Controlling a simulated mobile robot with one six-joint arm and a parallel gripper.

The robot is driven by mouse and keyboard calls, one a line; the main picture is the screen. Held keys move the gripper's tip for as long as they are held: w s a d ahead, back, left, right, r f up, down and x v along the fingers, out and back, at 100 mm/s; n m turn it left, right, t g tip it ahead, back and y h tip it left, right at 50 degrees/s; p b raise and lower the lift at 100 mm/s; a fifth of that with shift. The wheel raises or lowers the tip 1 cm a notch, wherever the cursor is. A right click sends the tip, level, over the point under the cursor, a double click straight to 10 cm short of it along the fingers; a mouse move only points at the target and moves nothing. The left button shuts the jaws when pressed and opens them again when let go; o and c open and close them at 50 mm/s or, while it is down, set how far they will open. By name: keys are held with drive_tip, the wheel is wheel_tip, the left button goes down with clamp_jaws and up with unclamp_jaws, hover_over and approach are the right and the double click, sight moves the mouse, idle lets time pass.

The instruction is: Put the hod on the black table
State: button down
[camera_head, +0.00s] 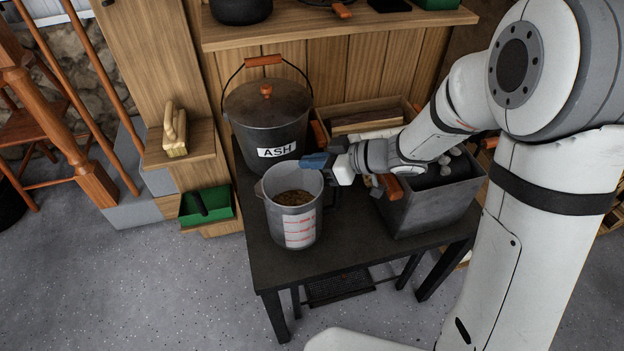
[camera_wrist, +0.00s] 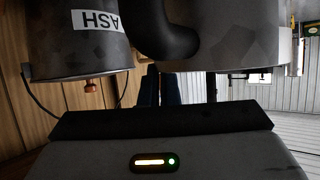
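A light grey pail (camera_head: 275,222) with red level marks and brown grainy contents is upright at the black table's (camera_head: 330,255) near left part. Whether it rests on the top or hangs just above is unclear. It fills the upper right of the wrist view (camera_wrist: 240,40), with a dark curved handle (camera_wrist: 185,42). A grey metal box (camera_head: 425,212) with dark lumps and orange grips stands on the table's right. I cannot tell which is the hod. My gripper (camera_head: 318,162) is at the pail's upper right rim, its blue fingers by the handle; whether they grip it is unclear.
A lidded ASH bin (camera_head: 268,115) stands close behind the pail; it also shows in the wrist view (camera_wrist: 75,50). A wooden box (camera_head: 350,110) is behind my gripper. A shelf (camera_head: 340,28) overhangs the back. The table's front is clear.

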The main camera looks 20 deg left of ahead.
sight(313, 174)
wheel_tip(313, 174, down, 4)
drive_tip(key=shift+r+b, duration=0.15)
drive_tip(key=shift+b, duration=0.4)
drive_tip(key=shift+r, duration=0.1)
drive_tip(key=c, duration=2.1)
unclamp_jaws()
drive_tip(key=shift+f, duration=0.2)
drive_tip(key=o, duration=0.4)
drive_tip(key=shift+r, duration=0.1)
